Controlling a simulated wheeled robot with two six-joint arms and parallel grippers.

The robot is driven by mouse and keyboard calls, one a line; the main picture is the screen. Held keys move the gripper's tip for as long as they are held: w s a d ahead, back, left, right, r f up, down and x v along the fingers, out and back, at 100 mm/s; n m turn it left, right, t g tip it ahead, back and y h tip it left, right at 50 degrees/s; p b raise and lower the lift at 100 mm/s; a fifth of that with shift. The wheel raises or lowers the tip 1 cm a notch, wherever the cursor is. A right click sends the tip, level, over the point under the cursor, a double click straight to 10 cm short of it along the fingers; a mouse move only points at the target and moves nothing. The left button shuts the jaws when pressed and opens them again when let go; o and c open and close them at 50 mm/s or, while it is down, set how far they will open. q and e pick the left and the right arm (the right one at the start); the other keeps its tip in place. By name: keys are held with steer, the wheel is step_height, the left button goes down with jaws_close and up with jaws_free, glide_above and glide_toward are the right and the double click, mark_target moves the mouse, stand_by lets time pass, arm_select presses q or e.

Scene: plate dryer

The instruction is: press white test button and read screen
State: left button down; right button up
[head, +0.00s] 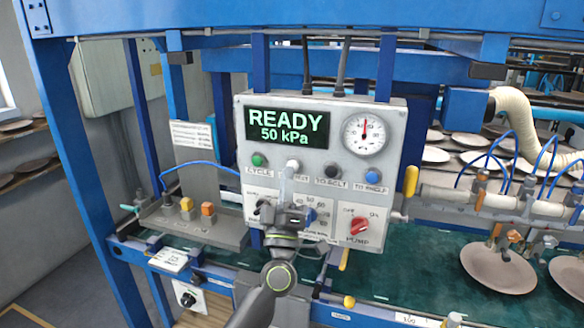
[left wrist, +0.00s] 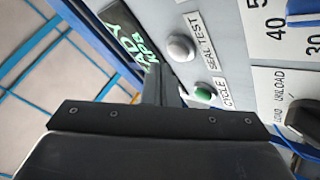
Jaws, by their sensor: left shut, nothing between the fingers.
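The grey control box (head: 330,105) carries a green-lit screen (head: 288,124) that reads "READY 50 kPa". The white button (head: 292,164) sits below it, between a green and a black button. In the left wrist view the white button (left wrist: 181,48) is labelled "SEAL TEST", and part of the screen (left wrist: 128,38) shows. My left gripper (head: 290,175) is shut and empty, its fingertips just below the white button in the head view. In the wrist view the fingertips (left wrist: 155,72) appear beside the button; I cannot tell their distance from the panel. My right gripper is out of view.
Close by are the green CYCLE button (head: 257,160), black button (head: 332,171), blue button (head: 372,177), a gauge (head: 364,134), a red pump knob (head: 359,225) and a blue selector knob (head: 310,216). Plates (head: 497,266) lie right.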

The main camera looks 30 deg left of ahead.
arm_select(q)
steer(key=shift+w, duration=0.15)
steer(key=shift+w+a, duration=0.1)
steer(key=shift+w, duration=0.2)
steer(key=shift+w+a, duration=0.1)
steer(key=shift+w, duration=0.3)
stand_by(0.6)
steer(key=shift+s, duration=0.1)
steer(key=shift+s+d+p, duration=0.25)
steer(key=shift+s+p, duration=0.25)
steer(key=shift+s, duration=0.25)
steer(key=shift+s+d+p, duration=0.2)
steer(key=shift+s+p, duration=0.05)
steer(key=shift+s, duration=0.55)
steer(key=shift+s+d+p, duration=0.15)
steer(key=shift+s+p, duration=0.1)
steer(key=shift+s, duration=0.6)
steer(key=shift+s+d+p, duration=0.2)
steer(key=shift+s+p, duration=0.05)
steer(key=shift+s, duration=0.55)
